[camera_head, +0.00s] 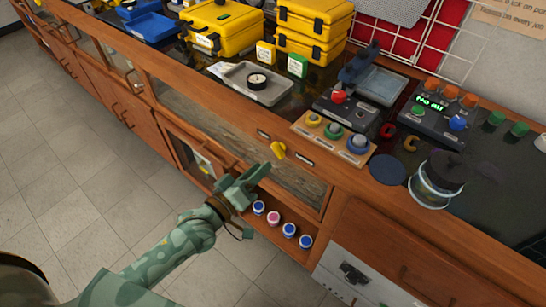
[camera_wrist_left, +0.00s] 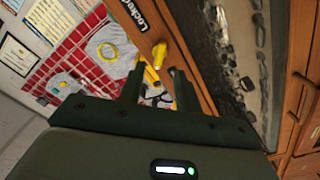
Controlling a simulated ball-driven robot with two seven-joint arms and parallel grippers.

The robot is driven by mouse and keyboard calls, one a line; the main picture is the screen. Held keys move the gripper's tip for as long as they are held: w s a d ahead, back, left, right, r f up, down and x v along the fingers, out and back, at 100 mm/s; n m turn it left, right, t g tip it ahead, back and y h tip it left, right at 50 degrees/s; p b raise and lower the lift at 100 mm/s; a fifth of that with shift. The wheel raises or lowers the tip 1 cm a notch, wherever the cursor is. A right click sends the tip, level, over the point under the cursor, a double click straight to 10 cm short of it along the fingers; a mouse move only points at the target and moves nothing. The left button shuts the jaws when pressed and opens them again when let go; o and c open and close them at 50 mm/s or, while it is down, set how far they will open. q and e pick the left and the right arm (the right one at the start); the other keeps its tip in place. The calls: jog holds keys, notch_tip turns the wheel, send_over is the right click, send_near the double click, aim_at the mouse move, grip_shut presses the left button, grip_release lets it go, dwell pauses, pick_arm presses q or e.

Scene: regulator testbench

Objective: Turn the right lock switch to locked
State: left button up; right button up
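A yellow lock switch (camera_head: 278,150) sits on the wooden front edge of the bench, between two small dark labels. In the left wrist view the yellow switch (camera_wrist_left: 159,55) shows beyond my fingertips, beside a label that begins "Locke" (camera_wrist_left: 133,12); the rest is cut off. My left gripper (camera_head: 250,176) is in front of the bench, just below and left of the switch, apart from it. In the left wrist view its two fingers (camera_wrist_left: 157,88) stand apart with a gap between them. My right gripper is not in view.
A glass-fronted cabinet door (camera_head: 285,187) lies below the switch, with several small jars on a shelf underneath. A panel with coloured knobs (camera_head: 335,138) stands on the bench above the switch. Yellow cases (camera_head: 222,28) are further back. The tiled floor is clear.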

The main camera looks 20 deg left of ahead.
aim_at(275, 153)
pick_arm(q)
jog(key=b+x, duration=0.1)
jog(key=x, duration=0.4)
jog(key=shift+w+d, duration=0.1)
jog(key=shift+w, duration=0.25)
grip_shut()
